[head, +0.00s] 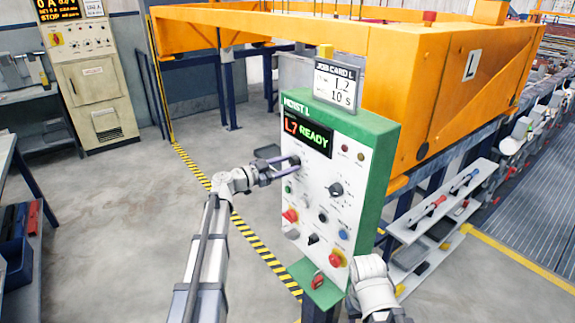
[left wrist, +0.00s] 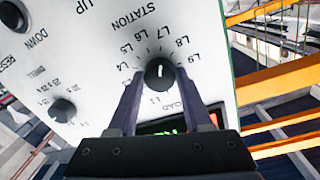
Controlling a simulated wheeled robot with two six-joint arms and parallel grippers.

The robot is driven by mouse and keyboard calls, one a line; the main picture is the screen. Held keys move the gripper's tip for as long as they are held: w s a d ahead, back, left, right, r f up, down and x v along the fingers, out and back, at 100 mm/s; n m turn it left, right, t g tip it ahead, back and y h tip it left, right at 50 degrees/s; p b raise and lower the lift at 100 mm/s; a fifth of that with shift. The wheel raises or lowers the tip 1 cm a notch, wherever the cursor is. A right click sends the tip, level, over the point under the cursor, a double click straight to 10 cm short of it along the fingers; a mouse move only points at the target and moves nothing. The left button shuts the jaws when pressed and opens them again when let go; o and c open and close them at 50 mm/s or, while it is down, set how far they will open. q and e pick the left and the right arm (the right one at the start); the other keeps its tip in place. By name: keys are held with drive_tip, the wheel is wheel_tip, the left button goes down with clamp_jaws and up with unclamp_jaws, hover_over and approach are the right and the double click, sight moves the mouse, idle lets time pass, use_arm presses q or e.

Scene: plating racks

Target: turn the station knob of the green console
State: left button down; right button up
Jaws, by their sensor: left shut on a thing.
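The green console (head: 378,165) stands upright in the middle of the head view, with a white panel and a lit display (head: 306,135) reading "L7 READY". My left gripper (head: 291,164) is at the panel's upper left, just below the display. In the left wrist view, the dark station knob (left wrist: 160,74) sits between the two fingers of my left gripper (left wrist: 160,80), which is shut on it. Labels up to L9 ring the knob, and its white mark points about at L7. My right gripper is out of view; only part of that arm shows at the lower right.
A job card (head: 335,84) stands on top of the console; its text is partly hard to read. The panel carries another selector knob (head: 335,189) and a red button (head: 337,258). An orange frame (head: 370,60) stands behind. The floor at left is clear.

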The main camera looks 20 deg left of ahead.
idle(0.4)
use_arm(q)
drive_tip(key=shift+c, duration=1.6)
unclamp_jaws()
drive_tip(key=v, duration=0.7)
drive_tip(key=shift+s+a, duration=0.25)
drive_tip(key=shift+s, duration=0.05)
